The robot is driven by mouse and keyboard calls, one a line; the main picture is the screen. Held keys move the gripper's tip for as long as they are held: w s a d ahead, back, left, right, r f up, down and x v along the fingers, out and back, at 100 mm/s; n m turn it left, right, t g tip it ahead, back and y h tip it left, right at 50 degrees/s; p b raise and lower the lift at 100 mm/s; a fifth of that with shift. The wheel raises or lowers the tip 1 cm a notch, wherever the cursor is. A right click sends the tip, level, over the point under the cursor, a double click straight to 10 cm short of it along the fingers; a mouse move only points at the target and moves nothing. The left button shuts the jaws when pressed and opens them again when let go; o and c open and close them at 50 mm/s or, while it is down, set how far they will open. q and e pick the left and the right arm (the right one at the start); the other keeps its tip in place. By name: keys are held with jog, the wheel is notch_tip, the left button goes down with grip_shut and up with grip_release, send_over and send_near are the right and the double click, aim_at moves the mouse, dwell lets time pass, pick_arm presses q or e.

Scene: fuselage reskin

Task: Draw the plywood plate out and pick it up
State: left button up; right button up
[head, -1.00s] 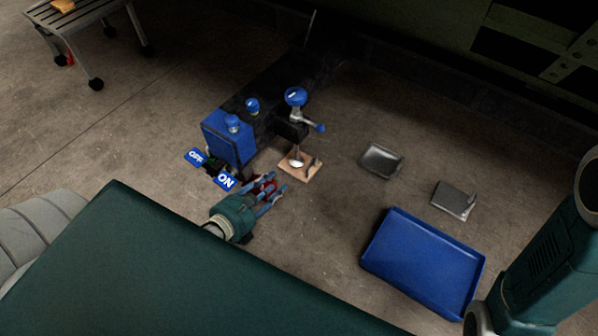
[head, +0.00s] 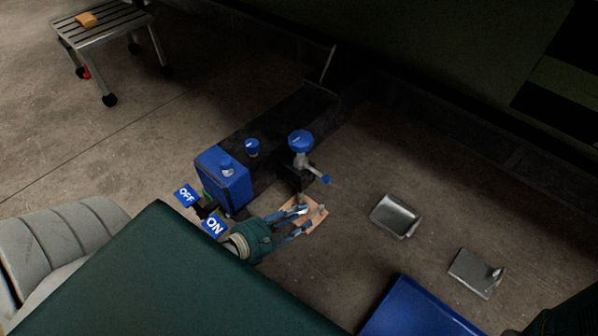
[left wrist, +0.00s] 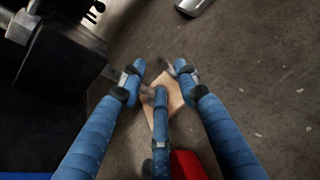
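The small tan plywood plate (head: 314,221) lies on the floor below the blue-handled clamp tool (head: 301,143), with a grey upright piece on it. My left gripper (head: 301,217) is over the plate, its fingers covering part of it. In the left wrist view the three blue fingers (left wrist: 160,77) are spread apart, with the plate (left wrist: 175,100) beneath and between their tips. A grey piece shows near the tips; I cannot tell whether any finger touches it. My right gripper is out of view.
Two grey metal plates (head: 396,216) (head: 475,273) lie on open floor to the right. A blue tray (head: 415,312) is at bottom right. A red object (left wrist: 188,166) lies under the fingers.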

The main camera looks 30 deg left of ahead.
aim_at(319, 208)
pick_arm(q)
jog(key=x, duration=1)
jog(key=shift+w+d+f, duration=0.1)
jog(key=shift+w+f, duration=0.1)
jog(key=shift+w, duration=0.15)
jog(key=shift+c, duration=0.3)
grip_shut()
